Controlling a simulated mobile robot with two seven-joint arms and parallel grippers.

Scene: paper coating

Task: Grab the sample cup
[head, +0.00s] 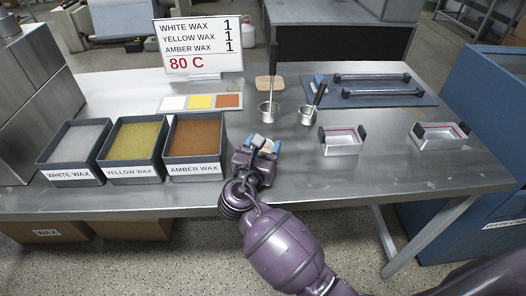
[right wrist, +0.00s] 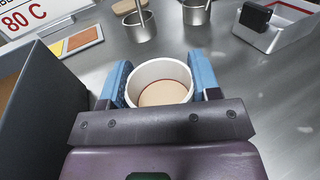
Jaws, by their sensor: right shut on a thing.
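The sample cup (right wrist: 161,92) is a small white round cup with a beige inside. In the right wrist view it stands between the two blue fingers of my right gripper (right wrist: 162,85), which is shut on its sides. In the head view my right gripper (head: 262,146) is low at the front of the table, just right of the amber wax bin; the cup is mostly hidden there by the gripper. My left gripper is not in view.
White (head: 77,141), yellow (head: 138,139) and amber (head: 197,137) wax bins stand left. Behind are metal cups with handles (head: 268,110) (head: 307,115), a color card (head: 201,102) and a sign (head: 199,45). Two trays (head: 341,143) (head: 438,136) and a blue mat (head: 400,101) are right.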

